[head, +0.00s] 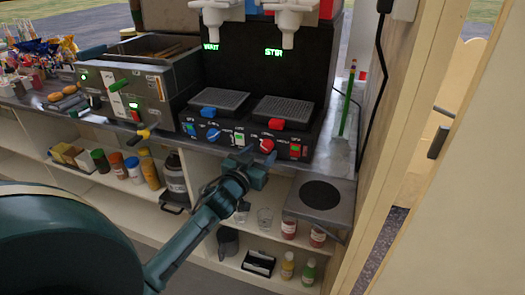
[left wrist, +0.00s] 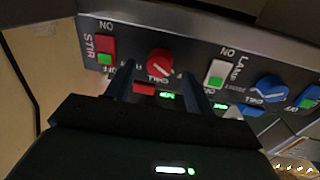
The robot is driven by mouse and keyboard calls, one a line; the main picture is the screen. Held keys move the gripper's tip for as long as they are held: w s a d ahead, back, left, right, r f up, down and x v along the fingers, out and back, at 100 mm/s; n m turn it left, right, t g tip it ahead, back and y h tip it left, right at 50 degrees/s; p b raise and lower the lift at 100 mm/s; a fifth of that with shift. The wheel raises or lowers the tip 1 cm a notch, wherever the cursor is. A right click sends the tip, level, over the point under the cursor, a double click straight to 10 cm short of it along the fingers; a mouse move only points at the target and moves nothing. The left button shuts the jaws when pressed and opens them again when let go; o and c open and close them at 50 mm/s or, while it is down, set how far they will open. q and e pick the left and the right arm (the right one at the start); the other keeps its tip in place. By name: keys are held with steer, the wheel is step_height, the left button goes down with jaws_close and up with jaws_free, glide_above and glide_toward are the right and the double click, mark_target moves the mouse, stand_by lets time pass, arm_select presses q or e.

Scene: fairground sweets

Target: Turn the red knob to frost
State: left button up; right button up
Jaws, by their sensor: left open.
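The red knob (head: 266,145) is on the front panel of the black machine, right of the blue knob (head: 214,134). In the left wrist view the red knob (left wrist: 160,62) shows a pale pointer line, with upside-down "CHILL" lettering below it; a "frost" mark beside it is not readable. My left gripper (head: 254,166) is open just in front of and below the red knob. In the left wrist view its two fingers (left wrist: 155,82) point at the panel on either side of the knob, with nothing visible between them; contact cannot be told. My right gripper is not in view.
A red STIR switch (left wrist: 105,50) and a white LAMP switch (left wrist: 218,74) flank the red knob. Above the panel are two drip trays (head: 219,98) and white nozzles. A round dark plate (head: 320,195) sits at the right. Glasses and bottles stand on the shelves below.

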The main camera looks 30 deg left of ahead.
arm_select(q)
steer(key=shift+w+a, duration=0.15)
steer(key=shift+w, duration=0.85)
steer(key=c, duration=1)
